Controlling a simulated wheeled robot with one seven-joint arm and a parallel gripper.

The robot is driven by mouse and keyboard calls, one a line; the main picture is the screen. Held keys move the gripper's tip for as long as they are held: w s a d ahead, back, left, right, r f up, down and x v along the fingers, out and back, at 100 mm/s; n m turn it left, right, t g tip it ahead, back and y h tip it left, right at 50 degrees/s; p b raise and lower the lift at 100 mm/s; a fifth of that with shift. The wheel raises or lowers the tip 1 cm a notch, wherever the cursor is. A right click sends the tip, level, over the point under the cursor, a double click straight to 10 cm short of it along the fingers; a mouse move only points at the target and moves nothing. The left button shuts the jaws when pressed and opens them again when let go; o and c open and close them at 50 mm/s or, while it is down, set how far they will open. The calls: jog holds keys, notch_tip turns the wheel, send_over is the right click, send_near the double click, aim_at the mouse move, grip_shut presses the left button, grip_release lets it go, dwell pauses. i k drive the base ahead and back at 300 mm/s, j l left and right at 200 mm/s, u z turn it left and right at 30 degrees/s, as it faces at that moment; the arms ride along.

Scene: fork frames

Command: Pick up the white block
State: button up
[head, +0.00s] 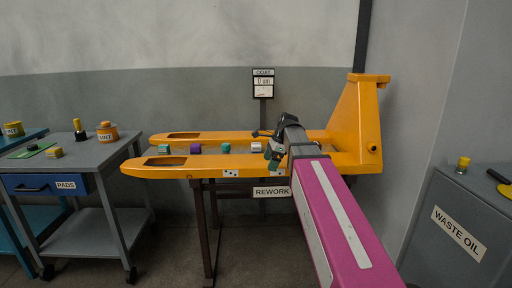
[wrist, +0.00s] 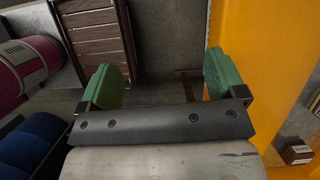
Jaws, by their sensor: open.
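A small white block (head: 256,147) sits at the right end of a row of blocks between the two forks of the yellow pallet jack (head: 345,135). My gripper (head: 272,152) is just right of it in the head view, close but apparently not touching. In the wrist view my gripper (wrist: 165,88) has its two green-padded fingers wide apart, with nothing between them but dark floor. A small pale-topped block (wrist: 297,154) shows at the lower right of the wrist view, outside the fingers; I cannot tell for sure that it is the white block.
A teal block (head: 226,147), a purple block (head: 195,148) and a green block (head: 163,148) stand left of the white one. A grey cart (head: 95,150) is at the left, a waste oil cabinet (head: 460,225) at the right. The yellow upright rises right of my arm.

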aim_at(256, 146)
jog(key=i, duration=1.15)
